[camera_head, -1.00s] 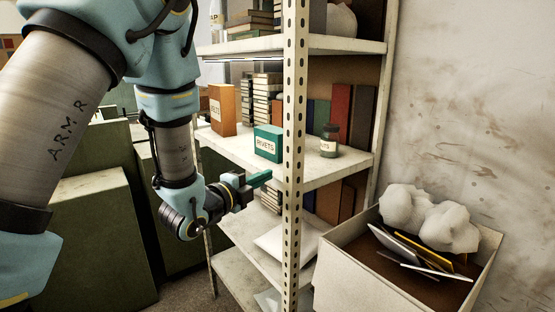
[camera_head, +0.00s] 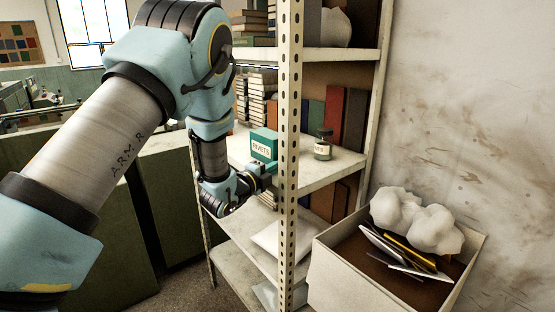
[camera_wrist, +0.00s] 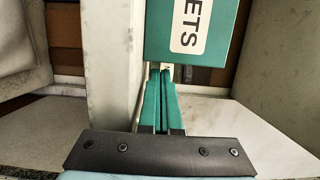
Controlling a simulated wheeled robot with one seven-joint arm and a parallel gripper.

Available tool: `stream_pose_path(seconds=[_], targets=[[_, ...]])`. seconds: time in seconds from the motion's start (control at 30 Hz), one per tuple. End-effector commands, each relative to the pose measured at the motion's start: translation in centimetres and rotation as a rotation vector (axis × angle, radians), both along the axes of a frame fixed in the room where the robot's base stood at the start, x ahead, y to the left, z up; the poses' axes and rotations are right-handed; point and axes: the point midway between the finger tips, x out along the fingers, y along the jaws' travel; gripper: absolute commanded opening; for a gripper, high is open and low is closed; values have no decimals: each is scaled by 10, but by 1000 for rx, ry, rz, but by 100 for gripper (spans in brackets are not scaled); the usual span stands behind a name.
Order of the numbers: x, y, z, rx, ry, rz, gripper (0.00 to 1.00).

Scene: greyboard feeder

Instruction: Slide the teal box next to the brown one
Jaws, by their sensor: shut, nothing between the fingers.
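The teal box (camera_head: 263,150), labelled RIVETS, stands upright on the middle shelf (camera_head: 325,173), left of the front post. In the wrist view the teal box (camera_wrist: 215,30) fills the top centre, with part of its white label showing. My gripper (camera_head: 272,168) is at the shelf's front edge, just below and in front of the box, beside the post. In the wrist view its two teal fingers (camera_wrist: 160,72) are together and empty, their tips at the box's near edge. I cannot tell whether they touch it. The brown box is hidden behind my arm.
The perforated front post (camera_head: 290,120) stands close to the right of the gripper. A small labelled jar (camera_head: 323,146) is on the same shelf, beyond the post. Books line the back. An open carton (camera_head: 345,275) with papers stands at lower right.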

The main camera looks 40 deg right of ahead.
Motion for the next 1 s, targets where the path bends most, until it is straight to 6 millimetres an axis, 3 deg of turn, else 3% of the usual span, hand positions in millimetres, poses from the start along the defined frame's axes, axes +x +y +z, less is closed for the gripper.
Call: stream_pose_path(seconds=[0.53,1.0], targets=[[14,0,-4,-2,0,1,0],[107,-4,-8,-4,-3,4,0]])
